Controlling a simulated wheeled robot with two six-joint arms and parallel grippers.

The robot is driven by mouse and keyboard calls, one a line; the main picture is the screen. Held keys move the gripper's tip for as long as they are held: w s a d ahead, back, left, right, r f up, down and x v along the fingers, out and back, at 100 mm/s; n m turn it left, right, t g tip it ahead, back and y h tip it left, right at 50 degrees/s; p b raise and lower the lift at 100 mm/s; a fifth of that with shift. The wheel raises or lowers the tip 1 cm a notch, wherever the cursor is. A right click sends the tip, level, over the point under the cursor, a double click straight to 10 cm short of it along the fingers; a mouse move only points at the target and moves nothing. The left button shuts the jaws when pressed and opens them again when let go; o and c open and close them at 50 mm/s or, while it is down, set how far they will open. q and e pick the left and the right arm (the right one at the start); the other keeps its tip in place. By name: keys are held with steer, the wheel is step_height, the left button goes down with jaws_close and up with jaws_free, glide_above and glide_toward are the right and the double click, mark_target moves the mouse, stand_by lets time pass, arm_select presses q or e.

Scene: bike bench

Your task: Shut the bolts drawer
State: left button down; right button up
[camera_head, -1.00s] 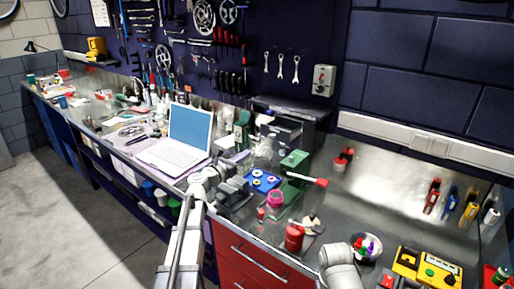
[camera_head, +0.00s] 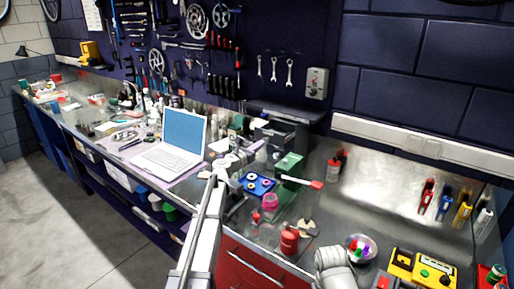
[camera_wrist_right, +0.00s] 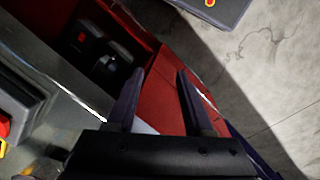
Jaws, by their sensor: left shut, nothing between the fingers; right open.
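My right gripper shows in the right wrist view (camera_wrist_right: 160,77), open and empty above a red drawer unit (camera_wrist_right: 168,92). The unit also shows in the head view (camera_head: 252,268).
A laptop (camera_head: 176,145) lies left of my left arm. The metal bench (camera_head: 375,180) is clearer to the right.

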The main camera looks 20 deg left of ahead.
mark_target(273, 135)
arm_select(q)
steer(key=x, duration=1)
steer(key=shift+w, duration=0.25)
